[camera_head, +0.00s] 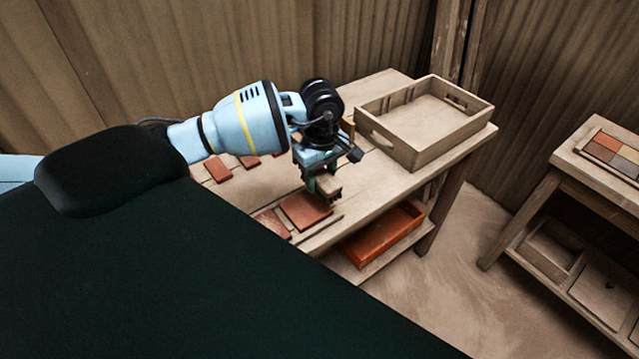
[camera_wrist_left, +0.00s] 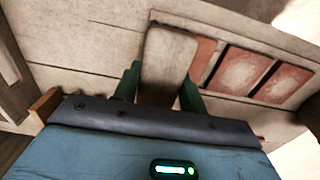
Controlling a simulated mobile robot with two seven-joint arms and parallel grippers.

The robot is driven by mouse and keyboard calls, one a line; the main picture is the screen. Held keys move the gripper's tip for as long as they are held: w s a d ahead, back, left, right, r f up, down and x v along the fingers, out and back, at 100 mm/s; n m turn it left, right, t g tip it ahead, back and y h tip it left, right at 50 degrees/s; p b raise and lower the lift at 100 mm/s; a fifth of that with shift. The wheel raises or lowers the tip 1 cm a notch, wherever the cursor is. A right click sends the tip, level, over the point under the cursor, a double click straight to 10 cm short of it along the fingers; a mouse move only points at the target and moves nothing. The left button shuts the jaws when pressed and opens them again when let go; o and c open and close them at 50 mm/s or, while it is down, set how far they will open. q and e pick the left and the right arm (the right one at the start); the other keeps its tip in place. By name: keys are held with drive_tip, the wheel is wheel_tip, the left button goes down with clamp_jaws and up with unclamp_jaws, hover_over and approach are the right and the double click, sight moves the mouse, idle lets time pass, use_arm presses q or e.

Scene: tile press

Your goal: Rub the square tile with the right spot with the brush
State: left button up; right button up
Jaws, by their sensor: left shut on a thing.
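My left gripper (camera_head: 322,185) is above the near edge of the wooden table. It is shut on the brush (camera_head: 329,186), seen as a tan wooden block between the green fingers in the left wrist view (camera_wrist_left: 168,62). Below the brush lies a reddish square tile (camera_head: 305,211), with another reddish tile (camera_head: 272,223) to its left. In the left wrist view, reddish tiles with pale patches (camera_wrist_left: 240,72) lie in a row beside and partly behind the brush. I cannot tell which spot is on which tile, or whether the bristles touch. My right gripper is not in view.
An empty wooden crate (camera_head: 407,142) stands at the table's right end. More reddish tiles (camera_head: 217,170) lie at the left. An orange tray (camera_head: 383,235) sits on the lower shelf. A second table (camera_head: 577,160) at the right holds coloured tiles.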

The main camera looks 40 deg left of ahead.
use_arm(q)
drive_tip(key=shift+w+r, duration=0.1)
drive_tip(key=shift+r, duration=0.6)
drive_tip(key=shift+w+r, duration=0.1)
drive_tip(key=shift+r, duration=0.45)
drive_tip(key=shift+s+r, duration=0.2)
drive_tip(key=shift+r, duration=0.3)
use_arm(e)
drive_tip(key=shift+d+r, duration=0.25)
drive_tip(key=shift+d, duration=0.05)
use_arm(q)
drive_tip(key=shift+w+f, duration=0.1)
drive_tip(key=shift+d, duration=0.1)
